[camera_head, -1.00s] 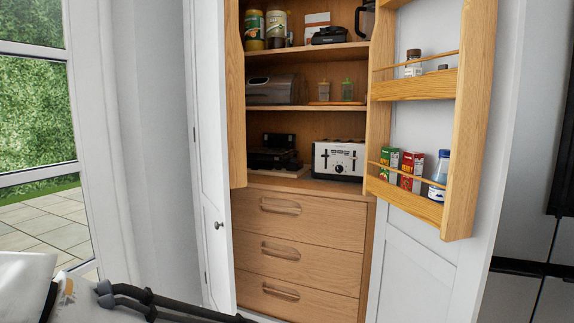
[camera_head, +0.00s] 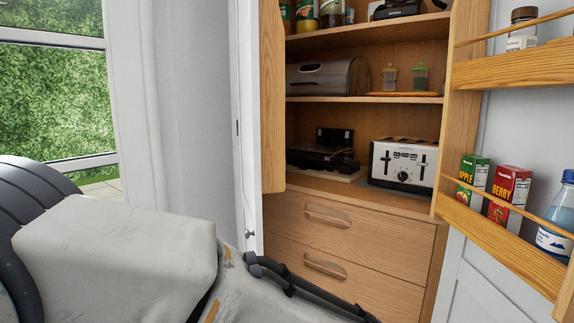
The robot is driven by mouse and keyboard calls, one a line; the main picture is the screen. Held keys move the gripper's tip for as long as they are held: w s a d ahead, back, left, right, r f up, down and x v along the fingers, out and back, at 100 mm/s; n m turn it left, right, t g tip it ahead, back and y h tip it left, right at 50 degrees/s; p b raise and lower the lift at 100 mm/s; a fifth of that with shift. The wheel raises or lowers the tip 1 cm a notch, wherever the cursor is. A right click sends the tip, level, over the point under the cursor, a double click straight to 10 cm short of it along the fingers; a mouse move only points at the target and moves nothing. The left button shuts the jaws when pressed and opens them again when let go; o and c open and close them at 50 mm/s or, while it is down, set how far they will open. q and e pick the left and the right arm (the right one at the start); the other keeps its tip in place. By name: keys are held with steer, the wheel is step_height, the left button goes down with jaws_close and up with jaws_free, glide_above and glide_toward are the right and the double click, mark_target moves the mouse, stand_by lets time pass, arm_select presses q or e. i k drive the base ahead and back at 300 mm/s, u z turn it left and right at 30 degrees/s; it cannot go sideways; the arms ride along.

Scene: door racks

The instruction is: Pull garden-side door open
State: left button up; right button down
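The garden-side door (camera_head: 247,120) is the white door at the left of the pantry cabinet, on the window side. It stands open and shows almost edge-on. The wooden side of its inner rack (camera_head: 272,100) faces the shelves. A small round knob (camera_head: 250,233) sits low on the door, just above my arm. My arm's pale cover and dark cables fill the lower left and hide the door's bottom. Neither gripper's fingertips show, so any contact with the door cannot be seen.
The opposite door's rack (camera_head: 510,70) stands open at right, holding juice cartons (camera_head: 508,192) and a blue-capped bottle (camera_head: 556,215). Inside are a toaster (camera_head: 403,163), a bread bin (camera_head: 328,77) and drawers (camera_head: 340,235). A garden window (camera_head: 50,90) is at far left.

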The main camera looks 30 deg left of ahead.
mark_target(260, 32)
steer(key=u, duration=0.4)
steer(key=i, duration=0.55)
steer(key=u, duration=0.6)
